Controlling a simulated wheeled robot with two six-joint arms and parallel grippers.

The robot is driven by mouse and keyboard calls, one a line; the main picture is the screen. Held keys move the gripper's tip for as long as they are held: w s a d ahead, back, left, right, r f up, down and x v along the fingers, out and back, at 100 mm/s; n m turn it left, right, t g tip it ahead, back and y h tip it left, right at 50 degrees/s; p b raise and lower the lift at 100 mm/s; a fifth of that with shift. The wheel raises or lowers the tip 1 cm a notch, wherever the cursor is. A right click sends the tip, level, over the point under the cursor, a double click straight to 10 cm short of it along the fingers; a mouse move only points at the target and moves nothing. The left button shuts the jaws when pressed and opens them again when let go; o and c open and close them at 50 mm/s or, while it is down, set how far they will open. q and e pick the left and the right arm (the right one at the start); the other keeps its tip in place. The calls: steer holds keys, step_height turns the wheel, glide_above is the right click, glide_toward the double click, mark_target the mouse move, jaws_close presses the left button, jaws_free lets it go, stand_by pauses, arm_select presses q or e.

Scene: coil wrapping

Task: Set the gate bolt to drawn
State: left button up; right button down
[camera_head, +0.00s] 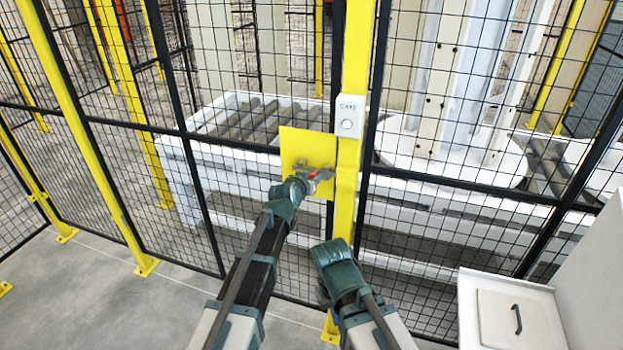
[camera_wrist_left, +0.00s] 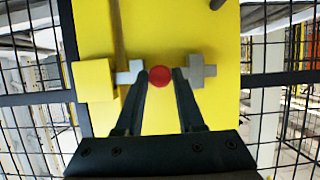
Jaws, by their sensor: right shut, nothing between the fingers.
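A yellow plate (camera_head: 308,145) on the mesh gate carries the grey gate bolt, which also shows in the left wrist view (camera_wrist_left: 130,76). The bolt runs level between a yellow block (camera_wrist_left: 94,80) on the left and a grey bracket (camera_wrist_left: 196,71) on the right. Its round red knob (camera_wrist_left: 160,76) lies between the fingertips of my left gripper (camera_head: 308,178), one finger close against each side. My left gripper looks shut on the knob. My right gripper (camera_head: 330,255) is shut and empty, lower and to the right, in front of the yellow post.
A yellow post (camera_head: 343,205) with a white box marked GATE (camera_head: 349,117) stands just right of the plate. Black mesh fence spans the scene, with a white conveyor (camera_head: 450,190) behind it. A white cabinet (camera_head: 510,315) stands at the lower right.

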arm_select(q)
jaws_close()
stand_by(1.1)
